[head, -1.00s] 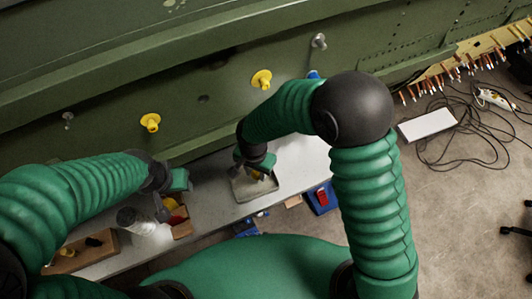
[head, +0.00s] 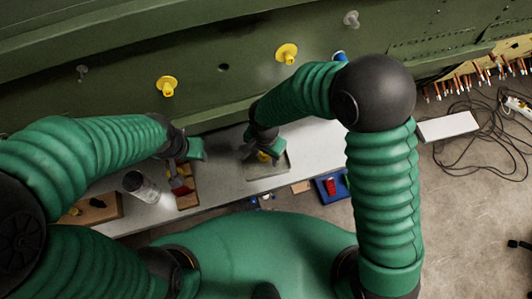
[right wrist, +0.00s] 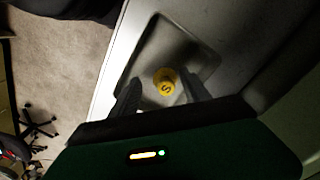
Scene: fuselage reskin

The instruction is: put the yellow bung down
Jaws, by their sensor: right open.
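The yellow bung (right wrist: 164,82) lies in a shallow grey metal tray (right wrist: 205,62), end face up, in the right wrist view. It also shows in the head view as a yellow patch (head: 264,157) under my right gripper. My right gripper (right wrist: 160,92) is open, with a dark finger on either side of the bung. I cannot tell whether the bung touches the fingers. The tray (head: 284,166) stands on the grey bench in the head view. My left gripper (head: 180,178) is over the bench farther left, near a small wooden box; its jaws are unclear.
Two other yellow bungs (head: 167,86) (head: 287,53) sit in the green fuselage panel behind the bench. Cables (head: 486,140) lie on the floor at right.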

